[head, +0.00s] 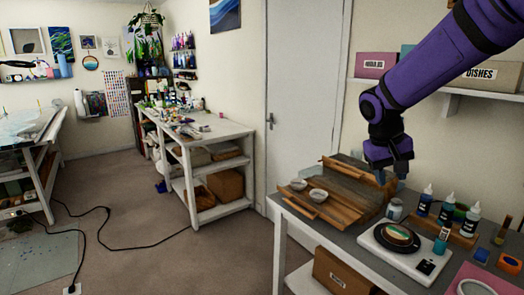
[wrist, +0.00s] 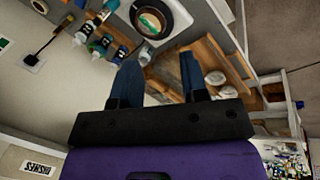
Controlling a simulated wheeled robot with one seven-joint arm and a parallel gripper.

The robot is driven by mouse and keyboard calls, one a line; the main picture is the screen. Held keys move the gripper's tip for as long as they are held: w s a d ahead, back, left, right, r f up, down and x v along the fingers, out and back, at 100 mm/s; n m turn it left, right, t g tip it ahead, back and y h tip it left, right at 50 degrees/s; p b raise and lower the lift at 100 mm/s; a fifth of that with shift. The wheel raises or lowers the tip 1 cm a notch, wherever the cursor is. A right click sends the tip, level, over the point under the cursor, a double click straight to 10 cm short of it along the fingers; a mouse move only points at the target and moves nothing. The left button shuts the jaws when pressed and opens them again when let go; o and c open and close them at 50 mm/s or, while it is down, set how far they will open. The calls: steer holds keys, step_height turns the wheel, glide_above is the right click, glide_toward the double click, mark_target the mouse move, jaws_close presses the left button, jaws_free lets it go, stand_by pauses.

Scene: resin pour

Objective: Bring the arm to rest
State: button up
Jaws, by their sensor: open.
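My purple arm reaches in from the upper right in the head view. My gripper (head: 391,176) points down over the back of the grey workbench (head: 345,232), above the right end of the wooden stepped rack (head: 350,190). In the wrist view my gripper (wrist: 160,75) shows two blue fingers spread apart, with nothing between them but the rack (wrist: 213,65) and bench beyond. Whether the fingertips clear the rack is hard to tell in the head view.
Near the gripper stand a small jar (head: 394,210), dropper bottles (head: 446,209) and a white scale (head: 405,252) bearing a round dish. Two white bowls (head: 318,195) sit on the rack's left. A wall shelf with boxes (head: 375,65) is behind the arm. Open floor (head: 150,230) lies left.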

steer(key=s+r+t+y, duration=0.1)
steer(key=s+r+t, duration=0.1)
steer(key=s, duration=1.1)
steer(key=s+r+t+y, duration=0.2)
steer(key=s+r, duration=0.3)
steer(key=s, duration=0.8)
steer(key=shift+y, duration=0.3)
steer(key=shift+d, duration=0.1)
